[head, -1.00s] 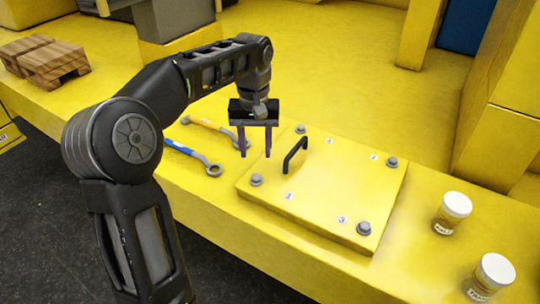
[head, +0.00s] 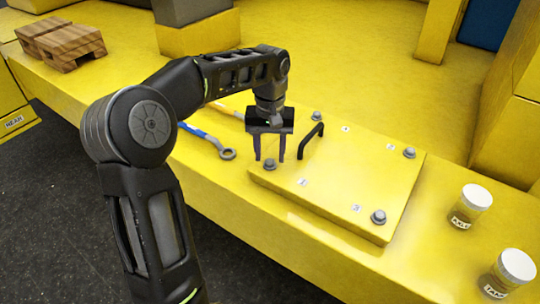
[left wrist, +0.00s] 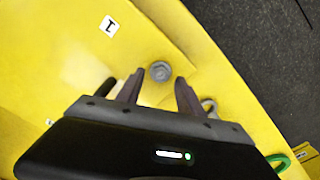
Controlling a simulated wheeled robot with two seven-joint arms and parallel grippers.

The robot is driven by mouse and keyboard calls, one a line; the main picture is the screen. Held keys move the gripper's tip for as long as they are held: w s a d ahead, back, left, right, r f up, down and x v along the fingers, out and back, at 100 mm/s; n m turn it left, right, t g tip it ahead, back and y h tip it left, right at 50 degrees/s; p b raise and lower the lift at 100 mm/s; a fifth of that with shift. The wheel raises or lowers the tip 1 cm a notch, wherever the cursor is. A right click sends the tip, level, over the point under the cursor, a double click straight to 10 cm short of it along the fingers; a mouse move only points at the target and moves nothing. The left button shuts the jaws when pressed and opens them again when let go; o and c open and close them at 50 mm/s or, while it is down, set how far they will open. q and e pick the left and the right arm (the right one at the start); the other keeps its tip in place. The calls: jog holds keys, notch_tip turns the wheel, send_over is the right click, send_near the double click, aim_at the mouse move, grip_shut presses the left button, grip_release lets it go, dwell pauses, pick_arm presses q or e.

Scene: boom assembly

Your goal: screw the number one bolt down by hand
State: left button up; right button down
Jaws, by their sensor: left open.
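The number one bolt (head: 270,164) is a grey hex bolt at the near-left corner of the yellow cover plate (head: 335,185). It also shows in the left wrist view (left wrist: 160,71), close to a white label marked 1 (left wrist: 109,26). My left gripper (head: 269,158) points down over that corner, its two fingers open on either side of the bolt head as seen from the head. In the left wrist view the bolt shows between and slightly beyond the fingertips (left wrist: 160,79). I cannot tell whether they touch it. My right gripper is not in view.
A black handle (head: 312,140) stands on the plate near the gripper. Other bolts (head: 378,216) sit at the plate's other corners. A blue-handled wrench (head: 208,138) lies left of the plate. Two lidded jars (head: 470,206) (head: 512,274) stand at right. Wooden blocks (head: 62,44) lie far left.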

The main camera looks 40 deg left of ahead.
pick_arm(q)
jog(key=shift+f, duration=0.4)
jog(key=shift+c, duration=0.4)
grip_shut()
